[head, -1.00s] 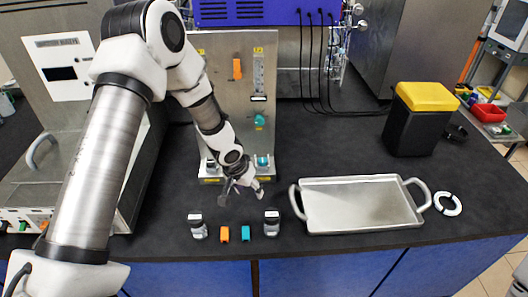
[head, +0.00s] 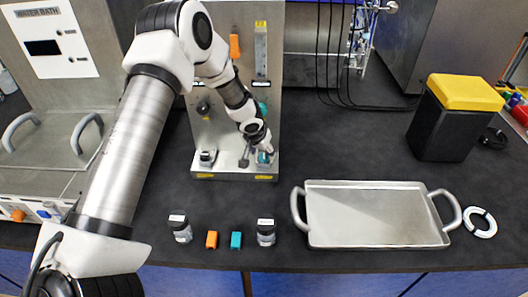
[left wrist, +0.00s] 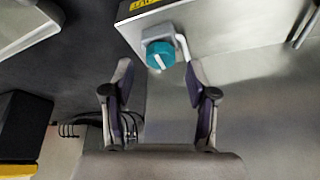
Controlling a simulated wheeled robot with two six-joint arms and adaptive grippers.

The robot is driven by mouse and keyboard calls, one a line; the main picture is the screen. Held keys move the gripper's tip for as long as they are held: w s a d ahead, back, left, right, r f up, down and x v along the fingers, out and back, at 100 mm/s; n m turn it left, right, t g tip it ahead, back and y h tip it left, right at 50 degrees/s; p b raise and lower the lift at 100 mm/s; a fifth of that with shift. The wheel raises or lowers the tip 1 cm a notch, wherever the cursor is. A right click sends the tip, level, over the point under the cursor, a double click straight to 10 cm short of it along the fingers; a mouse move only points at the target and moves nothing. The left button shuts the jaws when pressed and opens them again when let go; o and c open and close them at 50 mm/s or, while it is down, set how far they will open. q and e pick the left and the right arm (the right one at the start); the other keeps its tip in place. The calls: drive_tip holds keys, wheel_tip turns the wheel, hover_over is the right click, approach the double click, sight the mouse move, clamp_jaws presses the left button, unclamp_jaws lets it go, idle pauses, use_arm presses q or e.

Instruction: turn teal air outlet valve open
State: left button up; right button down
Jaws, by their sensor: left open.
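The teal valve knob (left wrist: 160,55) sits on a metal fitting at the base of the steel panel. A white mark shows on its face, and a bent metal tube runs beside it. In the head view the teal knob (head: 264,158) is at the right end of the panel's base, partly covered by my gripper. My left gripper (head: 256,157) is open at the knob. In the left wrist view my left gripper (left wrist: 160,92) has its fingers apart and empty, with the knob ahead between and beyond the fingertips. My right gripper is not in view.
A dark knob (head: 207,158) stands at the base's left end. Another teal knob (head: 263,108) is higher on the panel, behind my arm. Two jars and orange and teal blocks lie in front. A steel tray (head: 375,215) and yellow-lidded bin (head: 440,130) stand right.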

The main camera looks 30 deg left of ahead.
sight(264, 158)
use_arm(q)
drive_tip(key=shift+w+a+f+p, duration=0.1)
drive_tip(key=shift+w+f+p, duration=0.25)
drive_tip(key=shift+f, duration=0.7)
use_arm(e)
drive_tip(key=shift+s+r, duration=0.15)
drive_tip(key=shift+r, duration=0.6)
use_arm(q)
clamp_jaws()
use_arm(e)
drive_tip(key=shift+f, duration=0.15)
